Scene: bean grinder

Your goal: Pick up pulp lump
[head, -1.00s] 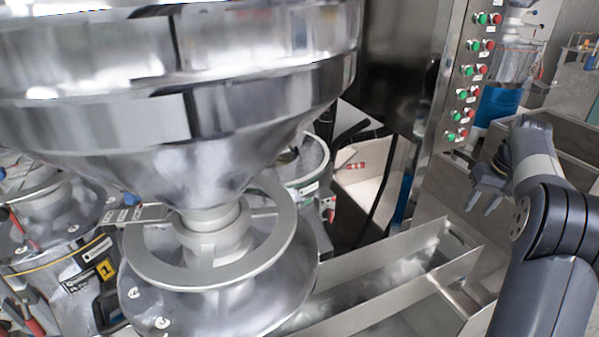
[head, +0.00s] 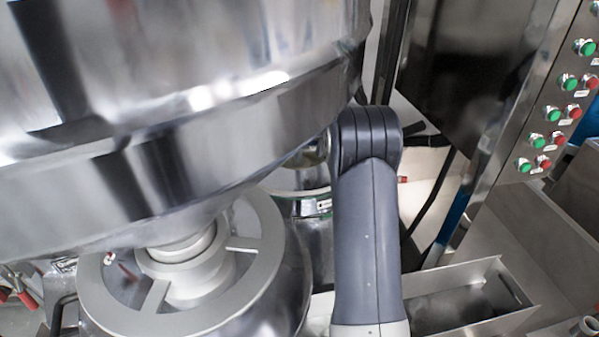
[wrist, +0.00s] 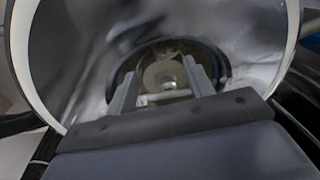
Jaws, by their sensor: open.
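In the wrist view my gripper (wrist: 161,88) is open, with its two fingers apart and nothing between them that I can see held. The fingers point down into a round metal drum (wrist: 255,50) with a pale rim. At the bottom, between and beyond the fingertips, is a dark ring with a pale tan, roundish patch (wrist: 165,75). It may be the pulp lump, but the blur keeps me from telling. In the head view my gripper is hidden behind my arm and the big steel hopper (head: 180,120).
The steel hopper fills the left of the head view, close to my arm, above a spoked grey ring (head: 125,310). The drum (head: 310,205) stands behind my arm. A metal trough (head: 465,305) lies to the right, with a button panel (head: 545,130) above.

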